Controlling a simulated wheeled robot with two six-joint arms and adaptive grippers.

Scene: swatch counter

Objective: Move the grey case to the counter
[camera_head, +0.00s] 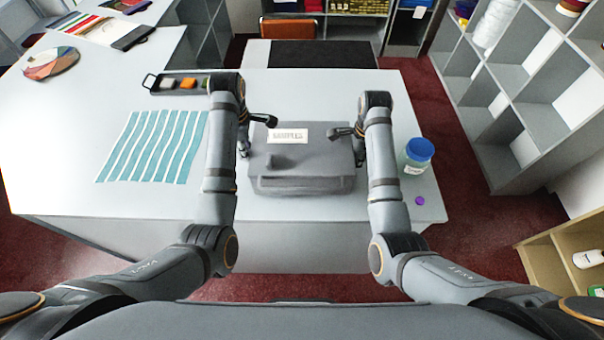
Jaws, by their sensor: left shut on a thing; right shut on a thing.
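The grey case (310,172), with a white label reading SAMPLES, is in the middle of the head view, over the near part of the white counter (150,205). It looks level. I cannot tell whether its underside touches the counter. My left gripper (251,135) is shut on the case's left side. My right gripper (351,140) is shut on its right side. The fingertips are partly hidden by the arms and the case.
A jar with a blue lid (418,153) and a purple disc (420,201) are right of my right arm. A teal striped sheet (153,146) lies left of my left arm. A dark tray (172,84) with small blocks is behind it. Grey shelves (513,77) stand at right.

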